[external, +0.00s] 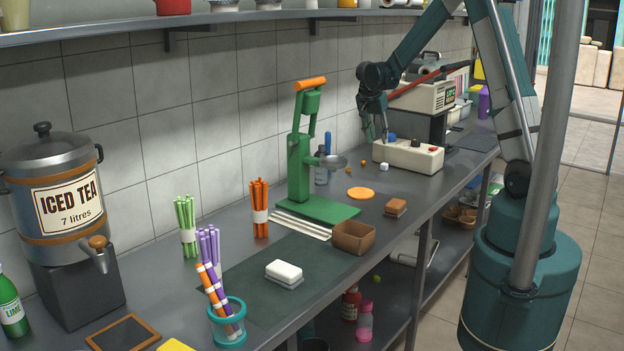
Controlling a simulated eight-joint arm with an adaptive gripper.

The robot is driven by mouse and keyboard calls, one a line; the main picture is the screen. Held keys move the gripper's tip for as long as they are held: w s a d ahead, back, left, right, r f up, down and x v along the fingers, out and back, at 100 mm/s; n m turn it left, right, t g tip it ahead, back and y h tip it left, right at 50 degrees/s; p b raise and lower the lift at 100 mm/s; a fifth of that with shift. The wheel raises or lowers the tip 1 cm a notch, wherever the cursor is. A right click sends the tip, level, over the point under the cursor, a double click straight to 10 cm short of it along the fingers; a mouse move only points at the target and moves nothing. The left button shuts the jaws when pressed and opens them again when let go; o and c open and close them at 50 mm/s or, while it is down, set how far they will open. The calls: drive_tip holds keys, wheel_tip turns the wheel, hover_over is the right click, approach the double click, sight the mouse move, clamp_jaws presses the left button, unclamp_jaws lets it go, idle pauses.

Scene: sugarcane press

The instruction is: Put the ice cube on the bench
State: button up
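A small whitish cube (384,167), which looks like the ice cube, sits at the near left foot of a cream box on the grey bench (430,184). The cube is small in this view, so its clear or solid look is hard to tell. My gripper (377,137) points down above the left end of the cream box (407,157), higher than the cube and apart from it. Its fingers appear spread, with nothing seen between them.
The green press (304,160) stands left of my gripper. A brown open box (353,238) is nearer. A shelf (220,18) runs above along the wall.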

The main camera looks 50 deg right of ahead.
drive_tip(key=s+a+r+n+t+y, duration=0.15)
drive_tip(key=s+a+r+n, duration=0.3)
drive_tip(key=a+r, duration=0.55)
drive_tip(key=s+a+r+n+t, duration=0.2)
drive_tip(key=s+a+r+n, duration=0.35)
drive_tip(key=a, duration=0.85)
drive_tip(key=s+a+r+n+t+y, duration=0.2)
drive_tip(key=s+a+n, duration=0.5)
drive_tip(key=s+a, duration=1.2)
drive_tip(key=shift+r+t+y, duration=0.2)
drive_tip(key=shift+t+y, duration=0.25)
drive_tip(key=shift+t, duration=0.3)
idle(3.0)
